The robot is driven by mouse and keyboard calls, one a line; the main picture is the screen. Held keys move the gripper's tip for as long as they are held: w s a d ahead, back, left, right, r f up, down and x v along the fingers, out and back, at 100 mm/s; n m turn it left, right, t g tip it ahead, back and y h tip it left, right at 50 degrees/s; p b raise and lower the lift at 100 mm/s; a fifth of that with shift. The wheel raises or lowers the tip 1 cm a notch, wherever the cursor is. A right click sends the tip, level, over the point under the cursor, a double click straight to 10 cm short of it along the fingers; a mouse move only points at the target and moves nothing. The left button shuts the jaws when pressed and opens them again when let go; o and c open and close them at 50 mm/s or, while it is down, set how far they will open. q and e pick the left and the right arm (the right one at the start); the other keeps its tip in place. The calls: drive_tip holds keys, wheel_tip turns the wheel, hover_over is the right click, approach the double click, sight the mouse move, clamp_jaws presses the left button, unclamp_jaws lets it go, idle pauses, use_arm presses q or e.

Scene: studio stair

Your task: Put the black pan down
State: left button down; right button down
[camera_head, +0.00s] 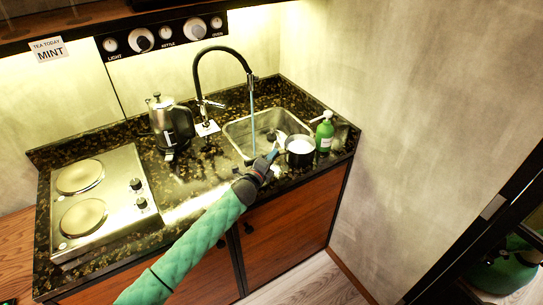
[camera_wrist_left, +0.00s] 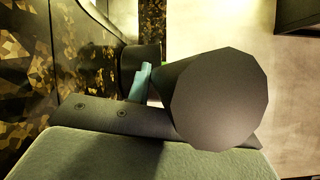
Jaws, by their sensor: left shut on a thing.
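The black pan (camera_head: 300,152), dark outside with a pale inside, is at the right front of the sink in the head view. It looks upright and level; I cannot tell whether it touches the counter or hangs just above it. My left gripper (camera_head: 273,154) reaches in from the front left and is shut at the pan's near left side, where the handle is mostly hidden. In the left wrist view a bluish finger (camera_wrist_left: 139,83) shows beside a large dark cylinder (camera_wrist_left: 218,100), which hides most of the grip. My right gripper is not in view.
The sink (camera_head: 238,128) has a black tap (camera_head: 222,50) with water running. A green bottle (camera_head: 324,133) stands close right of the pan. A kettle (camera_head: 180,125) and a two-plate hob (camera_head: 105,196) are to the left. Bare dark counter (camera_head: 190,180) lies in front of the kettle.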

use_arm(q)
drive_tip(key=shift+f, duration=0.1)
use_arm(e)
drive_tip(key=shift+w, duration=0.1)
use_arm(q)
drive_tip(key=c, duration=1.3)
unclamp_jaws()
drive_tip(key=shift+o, duration=0.2)
drive_tip(key=shift+a, duration=0.1)
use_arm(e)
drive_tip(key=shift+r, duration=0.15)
